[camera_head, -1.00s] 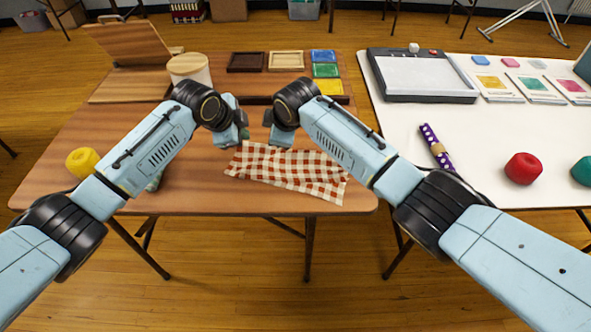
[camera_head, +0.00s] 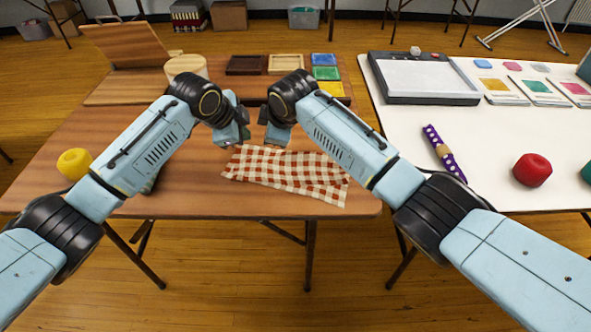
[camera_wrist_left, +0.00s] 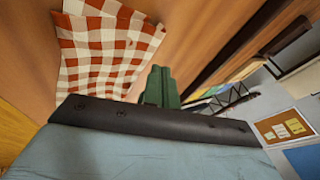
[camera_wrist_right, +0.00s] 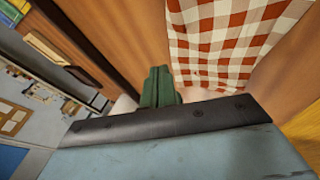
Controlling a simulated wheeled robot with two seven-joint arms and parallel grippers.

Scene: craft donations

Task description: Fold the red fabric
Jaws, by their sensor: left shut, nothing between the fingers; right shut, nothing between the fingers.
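The red fabric (camera_head: 288,170) is a red-and-white checked cloth lying on the brown table near its front edge, right of the middle. Its edges look offset, as if layers overlap. My left gripper (camera_wrist_left: 162,85) is shut and empty; its green fingers show beside the cloth (camera_wrist_left: 100,50) in the left wrist view. My right gripper (camera_wrist_right: 158,85) is shut and empty, with the cloth (camera_wrist_right: 225,40) beside it in the right wrist view. In the head view both grippers hang close together near the cloth's far left corner, their fingertips mostly hidden. Neither visibly touches the cloth.
Small trays (camera_head: 285,63) and colored pads (camera_head: 325,73) stand at the table's back right. A round wooden container (camera_head: 186,66) is at the back left. A yellow ball-like item (camera_head: 75,163) sits at the left edge. A white table (camera_head: 480,140) adjoins on the right.

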